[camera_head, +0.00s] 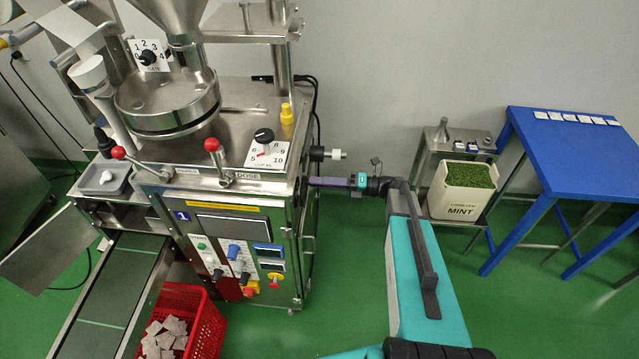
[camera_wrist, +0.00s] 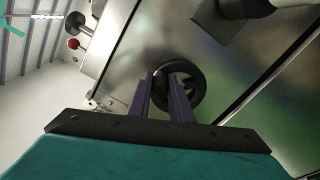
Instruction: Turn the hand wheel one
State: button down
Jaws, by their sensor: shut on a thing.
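The hand wheel is a black round wheel (camera_wrist: 203,85) on the flat metal side of the packing machine in the wrist view. In the head view I cannot make it out clearly beside the machine's right side. My gripper (camera_wrist: 168,78) reaches the wheel with its two purple fingers, which are shut on it. The fingers cover part of the wheel's left and lower area. In the head view my gripper (camera_head: 315,182) points left at the machine's right side. The packing machine (camera_head: 225,187) carries a blue label with a 1.
A knob with a pale end (camera_head: 338,154) sticks out just above my gripper. A stool-like stand with a mint tub (camera_head: 463,195) and a blue table (camera_head: 570,150) stand to the right. A red crate (camera_head: 208,325) sits at the front. Green floor lies between machine and stand.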

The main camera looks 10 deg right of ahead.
jog(key=c, duration=1.6)
grip_release()
jog(key=shift+d, duration=0.1)
jog(key=shift+b+v, duration=2.65)
jog(key=shift+v, duration=4.2)
